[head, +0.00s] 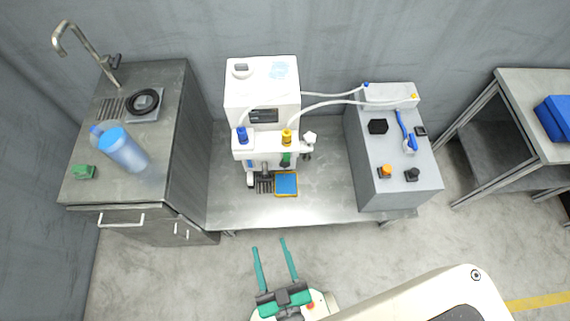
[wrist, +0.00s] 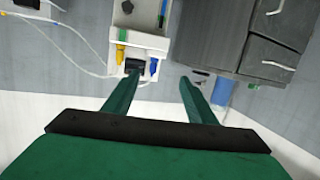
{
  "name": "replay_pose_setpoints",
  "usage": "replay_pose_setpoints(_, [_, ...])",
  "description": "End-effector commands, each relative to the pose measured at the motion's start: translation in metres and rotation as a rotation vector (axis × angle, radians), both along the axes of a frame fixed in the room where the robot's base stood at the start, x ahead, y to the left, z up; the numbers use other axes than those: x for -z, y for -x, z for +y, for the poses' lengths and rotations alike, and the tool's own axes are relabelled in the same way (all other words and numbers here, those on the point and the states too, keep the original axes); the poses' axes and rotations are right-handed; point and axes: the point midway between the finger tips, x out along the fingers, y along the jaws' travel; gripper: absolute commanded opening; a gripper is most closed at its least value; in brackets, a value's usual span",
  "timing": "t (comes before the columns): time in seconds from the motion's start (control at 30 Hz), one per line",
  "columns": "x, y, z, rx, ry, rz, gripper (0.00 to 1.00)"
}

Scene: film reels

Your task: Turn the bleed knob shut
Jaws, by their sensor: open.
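A white machine (head: 262,90) stands on the low metal bench. A small pale lobed knob (head: 310,137) sticks out at its right side; it looks like the bleed knob, but no label is readable and I cannot tell how far it is turned. A blue fitting (head: 242,135) and a yellow fitting (head: 287,136) stand on its front head. My gripper (head: 268,245) has green fingers spread apart and empty, in front of the bench and clear of the machine. In the wrist view my gripper (wrist: 157,78) is open, with the yellow fitting (wrist: 120,52) and blue fitting (wrist: 154,66) beyond it.
A sink cabinet (head: 190,150) with a blue jug (head: 124,150) is at left. A blue-and-orange tray (head: 286,184) lies before the machine. Floor in front is clear.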

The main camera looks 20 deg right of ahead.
Motion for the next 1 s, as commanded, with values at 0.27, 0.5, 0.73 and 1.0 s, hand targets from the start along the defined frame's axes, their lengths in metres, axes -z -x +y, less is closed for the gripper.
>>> replay_pose_setpoints(0.27, [0.085, -0.063, -0.034, 0.059, 0.06, -0.063, 0.52])
replay_pose_setpoints(0.5, [0.139, -0.128, -0.069, 0.124, 0.106, -0.114, 0.52])
replay_pose_setpoints(0.73, [0.174, -0.191, -0.103, 0.191, 0.141, -0.154, 0.52])
replay_pose_setpoints(1.0, [0.188, -0.226, -0.124, 0.232, 0.157, -0.172, 0.52])
